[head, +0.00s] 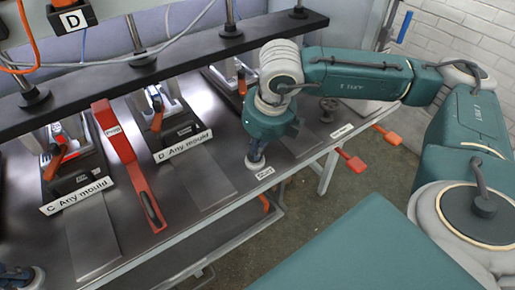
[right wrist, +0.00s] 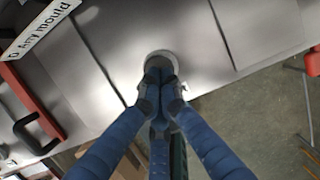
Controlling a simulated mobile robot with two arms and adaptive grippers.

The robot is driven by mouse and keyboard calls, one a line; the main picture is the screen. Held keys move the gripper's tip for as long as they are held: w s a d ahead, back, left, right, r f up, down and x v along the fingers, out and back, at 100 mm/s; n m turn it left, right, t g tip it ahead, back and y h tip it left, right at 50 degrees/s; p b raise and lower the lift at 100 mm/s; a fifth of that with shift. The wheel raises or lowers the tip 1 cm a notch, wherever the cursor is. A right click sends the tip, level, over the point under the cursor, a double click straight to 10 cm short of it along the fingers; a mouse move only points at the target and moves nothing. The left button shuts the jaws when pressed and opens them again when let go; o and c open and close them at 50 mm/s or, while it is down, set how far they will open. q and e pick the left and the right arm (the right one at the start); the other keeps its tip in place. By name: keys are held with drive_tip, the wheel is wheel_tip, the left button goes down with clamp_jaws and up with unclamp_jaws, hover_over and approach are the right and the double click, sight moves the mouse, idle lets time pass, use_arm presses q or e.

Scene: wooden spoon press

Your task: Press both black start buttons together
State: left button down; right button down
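My right gripper (head: 256,158) points down at the table's front edge, beside the START label (head: 265,172). In the right wrist view its fingers (right wrist: 160,80) are drawn together with nothing seen between them. They are over a pale round button base (right wrist: 163,57); the black button top is hidden under the fingertips, so I cannot tell whether it is pressed. My left gripper (head: 16,275) shows only in part at the lower left corner, next to a pale round base (head: 38,277). Its fingers and any black button there are not clear.
A black press beam (head: 170,62) runs above. Red and orange paddles (head: 352,161) stick out from the front right edge.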

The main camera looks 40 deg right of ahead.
use_arm(q)
drive_tip(key=shift+s, duration=0.1)
use_arm(e)
drive_tip(key=shift+s+f, duration=0.1)
idle(0.3)
use_arm(q)
drive_tip(key=shift+w+v, duration=0.2)
drive_tip(key=shift+v, duration=0.6)
drive_tip(key=shift+w+v, duration=0.2)
drive_tip(key=shift+v, duration=0.6)
drive_tip(key=shift+w+v, duration=0.2)
drive_tip(key=shift+v, duration=0.65)
drive_tip(key=shift+w+r, duration=0.1)
use_arm(e)
drive_tip(key=shift+w+v, duration=0.2)
drive_tip(key=shift+v, duration=0.65)
drive_tip(key=shift+w+v, duration=0.2)
drive_tip(key=shift+v, duration=0.65)
drive_tip(key=shift+w+v, duration=0.2)
drive_tip(key=shift+v, duration=0.6)
drive_tip(key=shift+w, duration=0.1)
